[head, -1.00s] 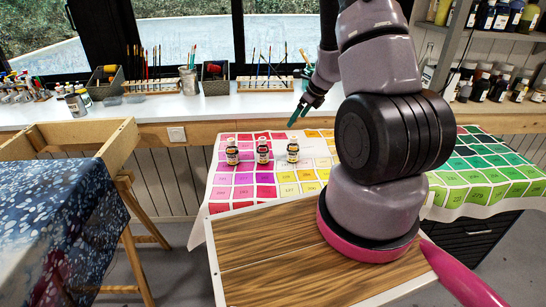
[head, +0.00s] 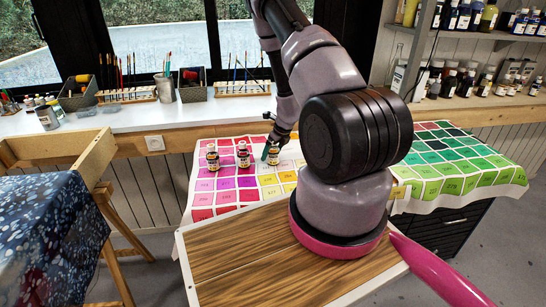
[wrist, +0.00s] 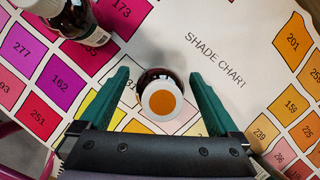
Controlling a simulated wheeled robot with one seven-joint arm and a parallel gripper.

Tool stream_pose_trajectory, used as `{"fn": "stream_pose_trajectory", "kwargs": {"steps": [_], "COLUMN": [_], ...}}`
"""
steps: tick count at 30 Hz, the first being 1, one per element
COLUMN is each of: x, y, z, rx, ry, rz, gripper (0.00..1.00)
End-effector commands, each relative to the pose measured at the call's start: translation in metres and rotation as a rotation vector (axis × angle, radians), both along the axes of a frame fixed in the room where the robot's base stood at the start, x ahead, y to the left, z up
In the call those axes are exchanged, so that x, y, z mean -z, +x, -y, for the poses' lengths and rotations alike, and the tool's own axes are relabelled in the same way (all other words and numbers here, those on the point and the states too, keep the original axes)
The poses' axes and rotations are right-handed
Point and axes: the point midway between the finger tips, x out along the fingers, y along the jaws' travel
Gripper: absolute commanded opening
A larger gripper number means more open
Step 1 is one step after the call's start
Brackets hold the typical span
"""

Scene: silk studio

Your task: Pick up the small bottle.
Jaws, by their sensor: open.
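A small dark bottle with a white cap and an orange dot on top (wrist: 162,100) stands upright on the shade chart. In the wrist view it is between the two green fingers of my gripper (wrist: 163,98), which are open on either side of it. In the head view my gripper (head: 271,150) reaches down at the rightmost bottle (head: 273,158) of a row of three, partly hiding it. The other two small bottles, the middle one (head: 243,155) and the left one (head: 212,157), stand to its left. Part of a neighbouring bottle (wrist: 92,36) shows at upper left in the wrist view.
The bottles stand on a chart of coloured squares (head: 226,198). Behind is a white counter (head: 120,121) with brush holders and pots. Shelves of paint bottles (head: 470,110) are at the right. A wooden frame with dark patterned cloth (head: 45,230) is at the left.

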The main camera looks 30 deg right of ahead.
Motion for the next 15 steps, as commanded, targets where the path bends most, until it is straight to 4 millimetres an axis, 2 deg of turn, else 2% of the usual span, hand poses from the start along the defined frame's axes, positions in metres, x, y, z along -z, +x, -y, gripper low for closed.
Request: {"fn": "stream_pose_trajectory", "kwargs": {"steps": [4,12,14,15], "x": [0.016,0.018,0.018,0.018], "y": [0.006,0.008,0.008,0.007], "z": [-0.002,-0.003,-0.003,-0.003], "rx": [0.000,0.000,0.000,0.000], "ry": [0.001,0.000,0.000,0.000], "rz": [-0.001,0.001,0.001,0.001], "gripper": [0.97,0.97,0.74,0.59]}}
